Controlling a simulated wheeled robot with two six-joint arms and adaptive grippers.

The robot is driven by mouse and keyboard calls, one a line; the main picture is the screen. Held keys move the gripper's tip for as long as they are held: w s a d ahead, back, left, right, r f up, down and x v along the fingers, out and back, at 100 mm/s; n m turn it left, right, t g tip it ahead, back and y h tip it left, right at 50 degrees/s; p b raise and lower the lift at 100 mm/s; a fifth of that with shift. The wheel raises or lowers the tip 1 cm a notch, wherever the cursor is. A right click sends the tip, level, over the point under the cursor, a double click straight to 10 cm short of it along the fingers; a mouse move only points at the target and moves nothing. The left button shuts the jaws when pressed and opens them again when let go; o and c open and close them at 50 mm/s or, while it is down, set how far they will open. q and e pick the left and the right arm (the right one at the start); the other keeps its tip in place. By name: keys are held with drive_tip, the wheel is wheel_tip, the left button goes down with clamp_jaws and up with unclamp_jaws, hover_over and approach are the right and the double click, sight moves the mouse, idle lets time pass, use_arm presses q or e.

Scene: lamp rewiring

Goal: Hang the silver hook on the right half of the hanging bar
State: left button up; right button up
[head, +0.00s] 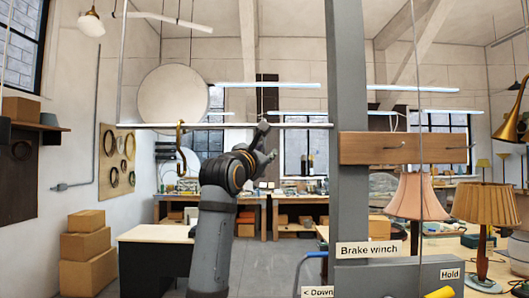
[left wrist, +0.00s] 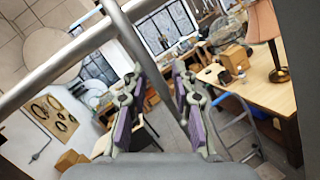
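The hanging bar (head: 225,126) is a thin level silver rod across the middle of the head view. A brass-coloured hook (head: 181,150) hangs on its left half. I cannot pick out a silver hook in either view. My left gripper (head: 270,141) is close to the bar's right half, with its fingers spread. In the left wrist view its two fingers (left wrist: 158,70) stand apart with nothing visibly gripped. Two grey rods cross there; one slants down behind the gap between the fingers, and I cannot tell whether it touches them. My right gripper is not in view.
A grey post (head: 348,210) with a wooden crosspiece (head: 410,148) stands right of the bar, above a "Brake winch" label. Pleated lamps (head: 485,210) stand on the right bench. Cardboard boxes (head: 86,243) are stacked at left. Open floor lies behind my arm.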

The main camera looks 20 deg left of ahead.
use_arm(q)
drive_tip(key=shift+s, duration=0.1)
drive_tip(key=v, duration=1.2)
idle(1.0)
